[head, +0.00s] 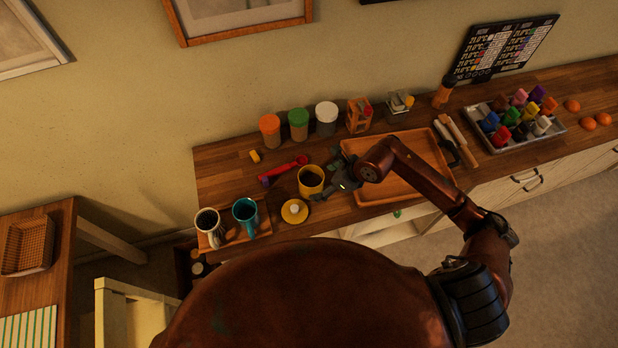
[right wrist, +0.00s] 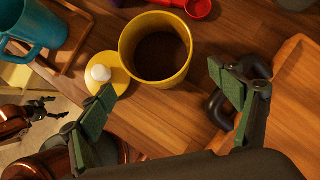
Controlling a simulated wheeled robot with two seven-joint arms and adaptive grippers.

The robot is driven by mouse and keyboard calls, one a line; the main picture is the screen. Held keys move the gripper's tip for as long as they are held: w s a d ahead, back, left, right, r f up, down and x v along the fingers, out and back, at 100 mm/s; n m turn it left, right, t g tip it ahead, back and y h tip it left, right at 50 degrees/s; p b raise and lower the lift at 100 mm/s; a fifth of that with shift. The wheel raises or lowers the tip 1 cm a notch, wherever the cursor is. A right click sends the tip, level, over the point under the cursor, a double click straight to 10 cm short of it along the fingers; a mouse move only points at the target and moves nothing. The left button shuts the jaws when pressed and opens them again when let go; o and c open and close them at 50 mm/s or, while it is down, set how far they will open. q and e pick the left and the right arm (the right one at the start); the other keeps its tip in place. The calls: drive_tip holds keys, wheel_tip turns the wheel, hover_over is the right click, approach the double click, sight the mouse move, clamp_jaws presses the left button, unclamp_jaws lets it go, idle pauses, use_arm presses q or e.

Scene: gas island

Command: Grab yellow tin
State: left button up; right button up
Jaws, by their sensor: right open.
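The yellow tin (head: 311,181) stands upright and open-topped on the wooden counter, with dark contents inside. In the right wrist view the tin (right wrist: 160,77) is just beyond my open fingers. Its yellow lid (head: 294,211) with a white knob lies beside it on the counter, and also shows in the wrist view (right wrist: 107,72). My right gripper (head: 329,191) is at the right side of the tin, low over the counter. In the wrist view my right gripper (right wrist: 170,103) has its fingers spread, with nothing held between them.
A teal mug (head: 246,215) and a white mug (head: 209,223) stand on a small board to the left. A red scoop (head: 288,169) lies behind the tin. A wooden tray (head: 430,151) lies to the right. Lidded jars (head: 298,123) stand at the back.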

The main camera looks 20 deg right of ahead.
sight(312, 183)
drive_tip(key=shift+w+a+f, duration=0.25)
drive_tip(key=shift+w+f, duration=0.2)
drive_tip(key=shift+w+a+f, duration=0.25)
drive_tip(key=shift+w+f, duration=0.2)
drive_tip(key=shift+a+f, duration=0.15)
drive_tip(key=shift+f, duration=0.1)
drive_tip(key=p+x, duration=0.1)
drive_tip(key=x, duration=0.3)
drive_tip(key=shift+a+f, duration=0.1)
drive_tip(key=shift+f, duration=0.15)
drive_tip(key=shift+w+a+f, duration=0.1)
drive_tip(key=shift+f, duration=0.2)
drive_tip(key=c, duration=1)
use_arm(q)
drive_tip(key=shift+s+r, duration=0.2)
drive_tip(key=shift+r, duration=0.35)
use_arm(e)
drive_tip(key=c, duration=0.5)
